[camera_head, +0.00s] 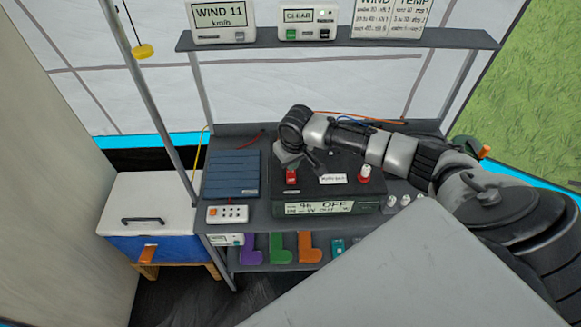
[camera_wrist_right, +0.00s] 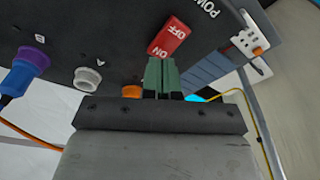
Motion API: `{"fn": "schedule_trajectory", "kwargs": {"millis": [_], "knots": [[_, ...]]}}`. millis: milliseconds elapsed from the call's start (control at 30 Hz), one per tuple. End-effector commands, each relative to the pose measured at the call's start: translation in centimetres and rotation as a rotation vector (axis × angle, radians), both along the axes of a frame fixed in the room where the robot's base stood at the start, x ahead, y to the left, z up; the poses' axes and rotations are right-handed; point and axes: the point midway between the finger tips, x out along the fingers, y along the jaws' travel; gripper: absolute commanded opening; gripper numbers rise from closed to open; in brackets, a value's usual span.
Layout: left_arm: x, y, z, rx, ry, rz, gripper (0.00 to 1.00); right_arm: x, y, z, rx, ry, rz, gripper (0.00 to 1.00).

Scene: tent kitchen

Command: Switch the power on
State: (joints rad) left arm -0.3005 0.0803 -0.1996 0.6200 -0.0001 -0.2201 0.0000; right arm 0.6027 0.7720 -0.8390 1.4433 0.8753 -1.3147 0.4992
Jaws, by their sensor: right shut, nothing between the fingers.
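A dark power box (camera_head: 335,190) stands on the shelf unit, its front display (camera_head: 318,208) reading OFF. On its top left is a red rocker switch (camera_head: 291,176), which also shows in the right wrist view (camera_wrist_right: 169,37) with ON and OFF marked on it. My right gripper (camera_head: 312,168) is over the box top, just behind the switch. In the wrist view its green fingertips (camera_wrist_right: 161,62) are together and empty, at the ON end of the switch. I cannot tell whether they touch it. My left gripper is not in view.
A red-and-white knob (camera_head: 365,173) is on the box's right. A blue panel (camera_head: 232,174) and a white socket strip (camera_head: 227,214) are to its left. Coloured connectors (camera_wrist_right: 88,80) sit near the gripper. An upper shelf (camera_head: 340,40) with displays hangs above.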

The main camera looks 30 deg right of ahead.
Motion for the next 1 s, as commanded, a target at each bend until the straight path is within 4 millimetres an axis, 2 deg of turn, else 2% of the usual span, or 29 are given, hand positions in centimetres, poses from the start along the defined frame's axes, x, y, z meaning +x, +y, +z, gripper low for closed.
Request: {"fn": "schedule_trajectory", "kwargs": {"millis": [1000], "knots": [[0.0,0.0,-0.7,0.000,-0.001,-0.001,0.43,0.0,0.0,-1.6,0.000,0.001,-0.001,0.00]]}}
